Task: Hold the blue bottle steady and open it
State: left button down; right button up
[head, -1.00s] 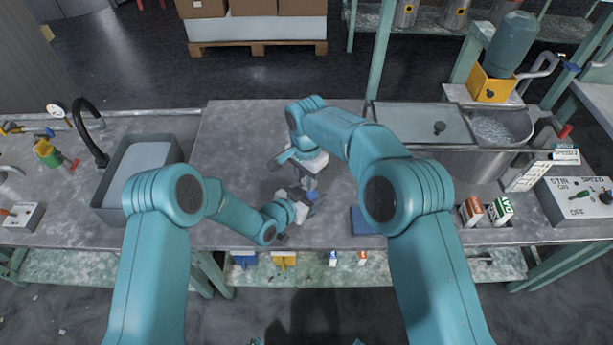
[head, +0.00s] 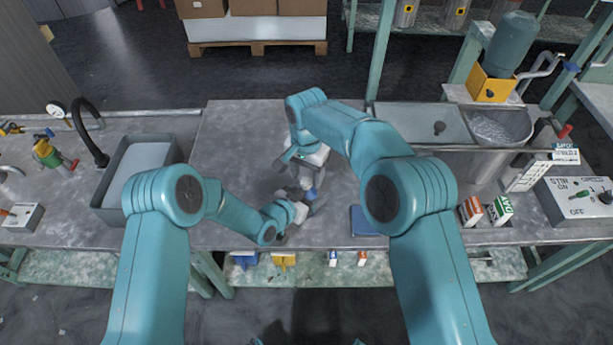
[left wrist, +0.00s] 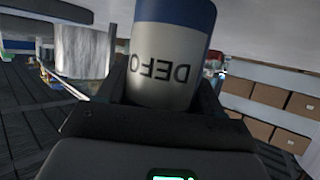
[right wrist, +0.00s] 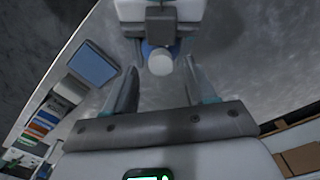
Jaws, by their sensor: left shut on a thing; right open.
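The blue bottle (head: 312,192) shows only as a small blue patch between my grippers in the head view. In the left wrist view the bottle (left wrist: 165,65) is a white cylinder with a blue band and dark letters, seen upside down, between the fingers of my left gripper (left wrist: 162,92). My left gripper is shut on it and holds it over the table. My right gripper (right wrist: 161,78) is open above the bottle. In the right wrist view the bottle's round white top (right wrist: 160,62) lies between and just beyond its fingertips. Whether the fingers touch it I cannot tell.
A blue flat pad (head: 363,221) lies on the grey table (head: 245,140) beside my right arm. A sink (head: 138,170) is at the left. A metal basin (head: 495,130) and two small cartons (head: 485,210) are at the right. The table's back middle is clear.

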notch_tip(320, 180, up, 3)
jog(key=shift+f, duration=0.1)
jog(key=shift+c, duration=0.2)
notch_tip(320, 180, up, 3)
jog(key=m, duration=0.2)
jog(key=shift+a+m, duration=0.1)
jog(key=shift+m, duration=0.6)
notch_tip(320, 180, down, 8)
jog(key=shift+r, duration=0.2)
grip_shut()
jog(key=n, duration=0.3)
